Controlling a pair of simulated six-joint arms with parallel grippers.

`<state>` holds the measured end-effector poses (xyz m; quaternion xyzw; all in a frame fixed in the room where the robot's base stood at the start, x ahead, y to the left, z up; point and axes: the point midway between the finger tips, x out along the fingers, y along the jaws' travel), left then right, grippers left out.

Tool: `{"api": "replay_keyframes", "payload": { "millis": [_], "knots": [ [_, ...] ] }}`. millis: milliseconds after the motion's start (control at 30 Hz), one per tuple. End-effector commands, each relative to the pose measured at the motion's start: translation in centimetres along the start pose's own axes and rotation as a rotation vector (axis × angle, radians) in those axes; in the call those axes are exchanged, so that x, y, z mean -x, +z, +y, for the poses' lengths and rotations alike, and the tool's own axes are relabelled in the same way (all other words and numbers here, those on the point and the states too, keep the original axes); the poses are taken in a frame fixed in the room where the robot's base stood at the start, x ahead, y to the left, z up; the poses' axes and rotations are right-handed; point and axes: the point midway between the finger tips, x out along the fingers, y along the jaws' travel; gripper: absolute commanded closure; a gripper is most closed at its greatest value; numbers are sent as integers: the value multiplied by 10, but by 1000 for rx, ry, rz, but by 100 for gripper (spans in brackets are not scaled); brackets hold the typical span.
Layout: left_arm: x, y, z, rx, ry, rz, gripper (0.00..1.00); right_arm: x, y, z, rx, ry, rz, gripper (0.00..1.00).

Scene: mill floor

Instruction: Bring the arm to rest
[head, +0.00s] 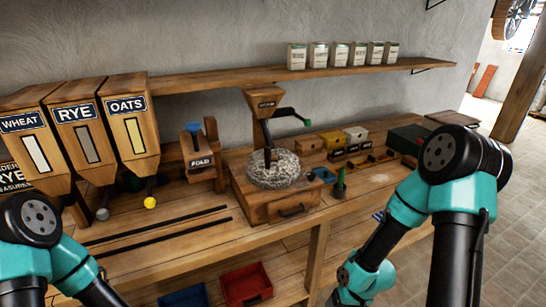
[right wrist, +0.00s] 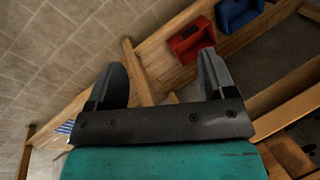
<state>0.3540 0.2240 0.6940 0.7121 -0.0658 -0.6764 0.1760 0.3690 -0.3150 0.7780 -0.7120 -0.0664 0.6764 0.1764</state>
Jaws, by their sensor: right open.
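My right gripper (right wrist: 162,72) shows in the right wrist view, its two dark fingers spread wide with nothing between them. It is open and points toward the wooden bench's lower edge and the tiled floor. In the head view my right arm (head: 410,210) reaches down and left in front of the bench's right part, and its gripper cannot be made out there. My left arm (head: 40,245) shows at the lower left of the head view, bent, and its gripper is outside the frame.
The wooden bench (head: 200,240) carries a mill with a round stone (head: 272,172) and grain hoppers (head: 125,130). A red bin (head: 246,284) and a blue bin (head: 185,297) sit below, also in the right wrist view. Tins (head: 341,53) line a wall shelf. Tiled floor (head: 510,230) is open at right.

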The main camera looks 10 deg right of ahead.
Motion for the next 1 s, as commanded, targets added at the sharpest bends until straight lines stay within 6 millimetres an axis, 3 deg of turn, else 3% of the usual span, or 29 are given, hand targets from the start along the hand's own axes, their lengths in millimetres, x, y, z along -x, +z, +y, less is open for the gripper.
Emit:
{"api": "replay_keyframes", "payload": {
  "millis": [200, 533, 667, 1000],
  "knots": [
    [0, 0, 0, 0, 0, 0, 57, 6, 0, -2, 1, 1, 1, 23],
    [0, 0, 0, 0, 0, 0, 57, 0, 1, -6, 0, -4, -3, 23],
    [0, 0, 0, 0, 0, 0, 57, -20, 4, -16, 1, -18, -6, 23],
    [0, 0, 0, 0, 0, 0, 57, -93, 25, -49, -1, -15, -6, 23]
  ]
}}
